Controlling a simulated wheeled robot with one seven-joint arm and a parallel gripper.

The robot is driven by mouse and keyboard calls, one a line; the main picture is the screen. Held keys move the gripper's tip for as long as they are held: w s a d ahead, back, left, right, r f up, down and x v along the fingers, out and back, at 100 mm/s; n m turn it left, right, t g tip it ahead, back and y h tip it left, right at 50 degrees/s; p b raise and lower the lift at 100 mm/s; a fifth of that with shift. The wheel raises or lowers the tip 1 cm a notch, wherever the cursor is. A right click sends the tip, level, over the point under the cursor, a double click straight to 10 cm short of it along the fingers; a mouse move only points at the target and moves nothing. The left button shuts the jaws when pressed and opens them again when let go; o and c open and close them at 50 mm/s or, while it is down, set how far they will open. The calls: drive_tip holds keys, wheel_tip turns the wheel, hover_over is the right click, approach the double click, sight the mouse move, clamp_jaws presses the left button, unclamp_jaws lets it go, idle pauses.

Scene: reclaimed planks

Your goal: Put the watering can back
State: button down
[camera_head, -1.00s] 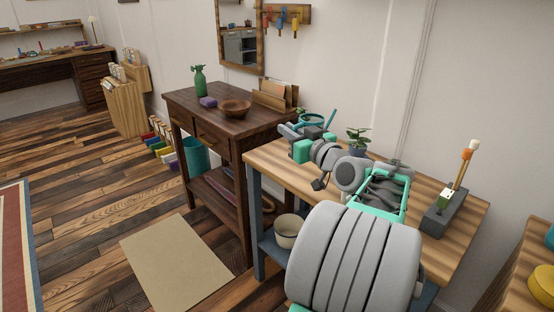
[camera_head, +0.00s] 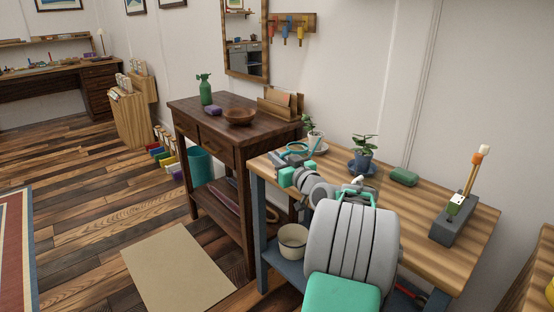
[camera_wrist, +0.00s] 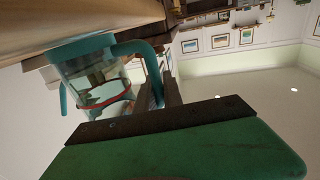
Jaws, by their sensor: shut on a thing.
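The watering can (camera_head: 300,153), with teal trim, is at the left end of the wooden workbench (camera_head: 455,225) in the head view. My gripper (camera_head: 288,162) is shut on it; the jaws and the arm hide part of the can. In the wrist view the can (camera_wrist: 95,75) shows a clear-looking body with a teal rim and a curved teal part. I cannot tell whether its base touches the bench top.
A potted plant (camera_head: 313,133) stands on a saucer close behind the can. Another potted plant (camera_head: 363,153), a green block (camera_head: 404,176) and a grey holder (camera_head: 454,222) are along the bench. A dark side table (camera_head: 210,125) with a bowl (camera_head: 239,117) stands left.

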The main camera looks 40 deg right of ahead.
drive_tip(key=shift+f, duration=0.15)
drive_tip(key=c, duration=1.5)
unclamp_jaws()
